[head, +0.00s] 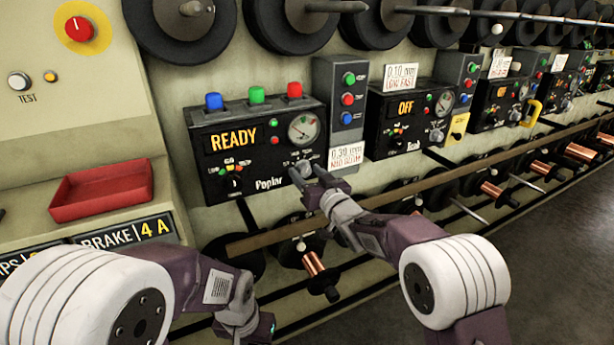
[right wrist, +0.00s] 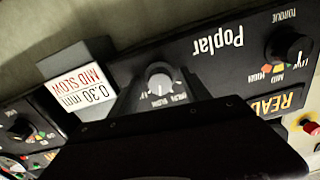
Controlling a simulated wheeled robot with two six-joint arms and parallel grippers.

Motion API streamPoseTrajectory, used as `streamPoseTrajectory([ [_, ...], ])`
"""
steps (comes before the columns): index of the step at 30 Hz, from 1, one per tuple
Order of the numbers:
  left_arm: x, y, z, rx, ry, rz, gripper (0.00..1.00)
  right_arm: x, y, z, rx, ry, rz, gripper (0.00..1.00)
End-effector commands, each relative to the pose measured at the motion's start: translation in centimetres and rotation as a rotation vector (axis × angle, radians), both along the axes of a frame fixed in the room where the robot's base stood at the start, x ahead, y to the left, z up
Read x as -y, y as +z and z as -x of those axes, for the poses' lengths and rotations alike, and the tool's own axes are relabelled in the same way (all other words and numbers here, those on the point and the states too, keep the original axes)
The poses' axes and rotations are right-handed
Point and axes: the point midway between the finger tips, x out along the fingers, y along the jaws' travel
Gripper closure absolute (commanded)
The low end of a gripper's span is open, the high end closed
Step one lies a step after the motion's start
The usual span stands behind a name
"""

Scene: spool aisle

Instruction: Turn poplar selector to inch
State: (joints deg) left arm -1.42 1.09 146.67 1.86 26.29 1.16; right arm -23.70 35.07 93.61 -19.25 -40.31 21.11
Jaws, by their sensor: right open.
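The Poplar panel (head: 222,182) is black, with an amber READY display, a round gauge and blue, green and red buttons on top. Its selector (head: 301,166) is a grey knob at the panel's lower right. My right gripper (head: 312,178) is at this knob, jaws open. In the right wrist view the selector (right wrist: 160,79) shows upside down between the two dark fingers, one on each side; contact cannot be told. Small labels beside it are partly covered and hard to read, so its setting is unclear. My left arm shows at lower left, but its fingertips do not.
A torque knob (right wrist: 290,46) shares the panel. A grey button box (head: 325,88) and a 0.30 mm MID SLOW card (head: 345,158) are close on the right. A long brown rail (head: 262,241) runs below. A red tray (head: 102,190) sits left. Spools hang above.

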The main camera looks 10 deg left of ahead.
Motion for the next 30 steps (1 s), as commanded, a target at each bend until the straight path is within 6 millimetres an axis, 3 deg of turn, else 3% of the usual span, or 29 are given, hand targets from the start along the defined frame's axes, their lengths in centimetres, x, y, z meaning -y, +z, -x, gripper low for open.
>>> streamPoseTrajectory([
  [8,0.0,0.0,0.0,0.000,0.000,0.000,0.64,-0.1,0.0,-0.1,0.000,0.000,0.000,0.47],
  [12,0.0,0.0,0.0,0.000,0.000,0.000,0.64,-0.1,0.0,-0.1,0.000,0.000,0.000,0.86],
  [14,0.0,0.0,0.0,0.000,0.000,0.000,0.64,-0.1,0.0,-0.1,0.000,0.000,0.000,1.00],
  [22,0.0,-0.2,0.0,0.000,0.000,0.000,0.64,-0.1,-0.1,-0.1,0.017,0.000,0.023,1.00],
  [30,0.0,-1.1,0.0,0.000,0.000,0.000,0.64,-0.1,-0.2,-0.1,0.111,0.000,0.153,1.00],
])
